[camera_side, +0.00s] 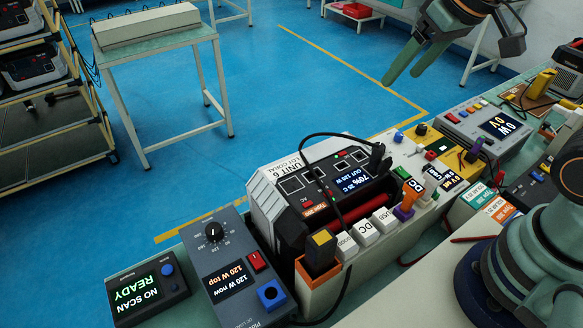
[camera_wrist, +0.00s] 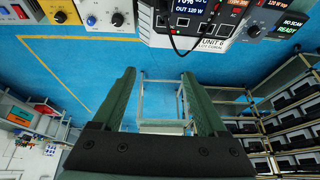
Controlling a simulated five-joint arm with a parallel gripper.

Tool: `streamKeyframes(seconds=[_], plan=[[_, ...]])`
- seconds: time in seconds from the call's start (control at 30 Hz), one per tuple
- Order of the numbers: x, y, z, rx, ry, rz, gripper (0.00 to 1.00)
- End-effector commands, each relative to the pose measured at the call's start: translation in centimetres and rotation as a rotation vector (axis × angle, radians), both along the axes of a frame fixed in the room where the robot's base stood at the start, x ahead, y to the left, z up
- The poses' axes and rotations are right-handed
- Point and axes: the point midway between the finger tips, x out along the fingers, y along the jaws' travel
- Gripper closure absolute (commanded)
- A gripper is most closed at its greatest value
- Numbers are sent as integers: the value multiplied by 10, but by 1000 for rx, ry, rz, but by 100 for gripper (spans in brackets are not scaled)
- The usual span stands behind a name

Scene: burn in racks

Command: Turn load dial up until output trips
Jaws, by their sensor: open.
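The load dial (camera_side: 213,231) is a black knob with a white pointer, on a grey-blue load box (camera_side: 205,262) at the front left of the bench. The box's screen (camera_side: 232,281) reads 120 W now and 120 W top. Beside it sits the white and dark power unit (camera_side: 278,200), labelled UNIT 6; its screen (camera_side: 352,182) reads 70% and OUT 120 W. My gripper (camera_side: 402,78) is open and empty, high above the floor behind the bench, well apart from the dial.
A small box (camera_side: 145,290) reading NO SCAN READY stands left of the load box. Plugs, a black cable and an orange holder (camera_side: 318,280) crowd the unit's front. A meter (camera_side: 490,128) is at right. A table (camera_side: 155,45) and rack (camera_side: 60,120) stand behind.

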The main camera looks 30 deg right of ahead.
Motion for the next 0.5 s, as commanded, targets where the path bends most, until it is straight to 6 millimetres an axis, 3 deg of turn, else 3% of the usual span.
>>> streamKeyframes(seconds=[0.27, 0.5], plan=[[60, 64, 7, 52, 117, -13, 25], [103, 132, -12, 70, 214, -37, 25]])
